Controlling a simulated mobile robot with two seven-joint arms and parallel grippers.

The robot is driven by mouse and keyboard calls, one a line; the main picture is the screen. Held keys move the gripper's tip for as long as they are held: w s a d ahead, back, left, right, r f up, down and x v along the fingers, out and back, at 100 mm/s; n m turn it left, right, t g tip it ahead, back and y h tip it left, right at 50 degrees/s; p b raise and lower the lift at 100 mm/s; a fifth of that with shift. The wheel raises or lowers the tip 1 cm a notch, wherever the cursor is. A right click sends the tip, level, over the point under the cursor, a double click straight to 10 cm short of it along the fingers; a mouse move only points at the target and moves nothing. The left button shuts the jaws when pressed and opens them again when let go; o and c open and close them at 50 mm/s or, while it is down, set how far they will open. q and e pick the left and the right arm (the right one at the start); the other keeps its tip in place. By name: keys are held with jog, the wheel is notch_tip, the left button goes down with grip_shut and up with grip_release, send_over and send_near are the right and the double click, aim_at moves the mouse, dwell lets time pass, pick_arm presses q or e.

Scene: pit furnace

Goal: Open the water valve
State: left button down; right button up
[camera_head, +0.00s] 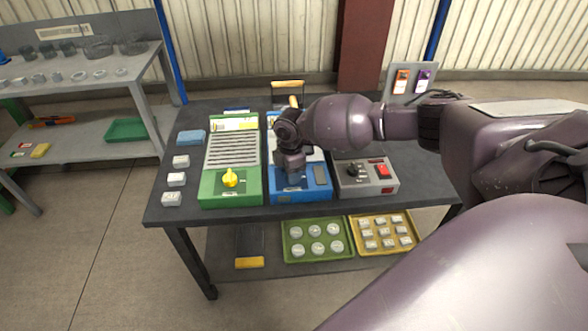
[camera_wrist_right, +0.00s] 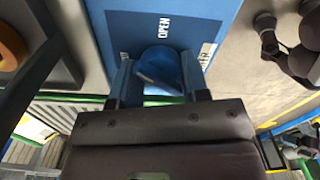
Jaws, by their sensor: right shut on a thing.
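The water valve knob (camera_wrist_right: 158,68) is blue and sits on the blue panel (camera_wrist_right: 122,32), close to the word OPEN, in the right wrist view. My right gripper (camera_wrist_right: 160,78) has a finger on each side of the knob and is shut on it. In the head view my right gripper (camera_head: 291,172) reaches down onto the blue box (camera_head: 300,196) in the middle of the table and hides the knob. The knob's exact angle is hard to tell. My left gripper is not in view.
A green box (camera_head: 209,190) with a yellow knob (camera_head: 230,177) stands left of the blue box. A grey box (camera_head: 382,187) with a black knob and red switch stands right. Blocks lie at the table's left. Trays (camera_head: 287,256) sit on the lower shelf.

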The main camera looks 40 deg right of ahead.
jog(key=m, duration=0.1)
jog(key=m+p, duration=0.1)
jog(key=shift+a+r+m+p, duration=0.1)
jog(key=shift+r+m+p, duration=0.1)
jog(key=shift+m+p, duration=0.15)
jog(key=m+p, duration=0.2)
jog(key=m, duration=0.2)
jog(key=shift+m+p, duration=0.9)
jog(key=shift+m, duration=0.25)
jog(key=shift+f+m+p, duration=0.1)
jog(key=shift+m+p, duration=0.3)
jog(key=shift+m, duration=0.3)
pick_arm(q)
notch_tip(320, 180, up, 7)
jog(key=p, duration=0.1)
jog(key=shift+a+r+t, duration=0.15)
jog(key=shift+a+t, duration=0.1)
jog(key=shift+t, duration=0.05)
pick_arm(e)
jog(key=shift+o, duration=0.5)
jog(key=shift+f+m, duration=0.1)
jog(key=shift+m, duration=0.8)
